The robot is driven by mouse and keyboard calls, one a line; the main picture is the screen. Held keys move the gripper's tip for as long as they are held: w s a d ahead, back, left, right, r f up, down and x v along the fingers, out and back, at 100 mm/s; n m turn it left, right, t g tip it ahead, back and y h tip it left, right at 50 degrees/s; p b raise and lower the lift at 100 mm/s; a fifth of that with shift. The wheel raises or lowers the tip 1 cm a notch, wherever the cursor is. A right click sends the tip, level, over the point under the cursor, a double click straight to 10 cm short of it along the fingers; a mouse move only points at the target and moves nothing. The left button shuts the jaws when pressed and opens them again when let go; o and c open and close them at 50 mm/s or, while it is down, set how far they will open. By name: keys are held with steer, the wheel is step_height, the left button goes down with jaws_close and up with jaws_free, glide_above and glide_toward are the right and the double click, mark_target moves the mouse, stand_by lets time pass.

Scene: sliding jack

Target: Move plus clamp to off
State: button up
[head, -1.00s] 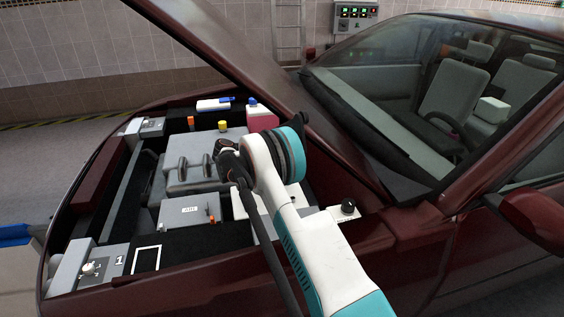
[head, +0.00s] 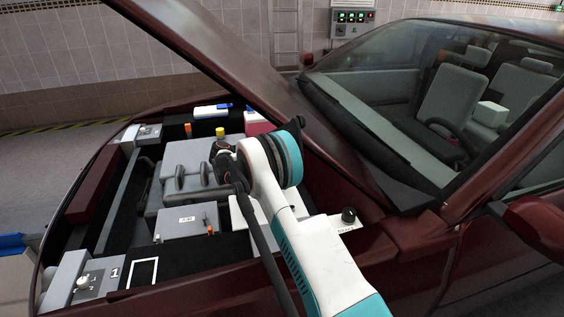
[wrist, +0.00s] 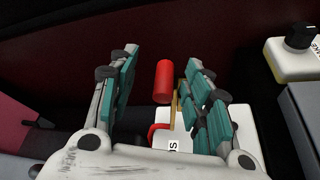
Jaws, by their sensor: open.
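In the wrist view a red cylinder (wrist: 164,82), which looks like the plus clamp, stands between the fingers of my gripper (wrist: 161,62). The fingers are open, one on each side, with gaps to the red part. A brass-coloured strip (wrist: 178,103) stands just right of it, close to the right finger. Below is a white block (wrist: 175,140) with a red loop (wrist: 156,130) and partly hidden lettering. In the head view my arm hides the clamp and the fingertips.
A black knob (wrist: 300,36) on a pale box is at the right in the wrist view; the knob also shows in the head view (head: 348,215). The grey ABL box (head: 187,220) and engine cover lie left of my arm. The raised hood (head: 215,65) slants close behind my arm.

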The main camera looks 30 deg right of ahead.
steer(key=shift+w+d, duration=0.1)
steer(key=shift+w, duration=0.1)
steer(key=shift+f, duration=0.1)
steer(key=s+v, duration=0.1)
steer(key=v, duration=1.1)
steer(key=shift+w, duration=0.4)
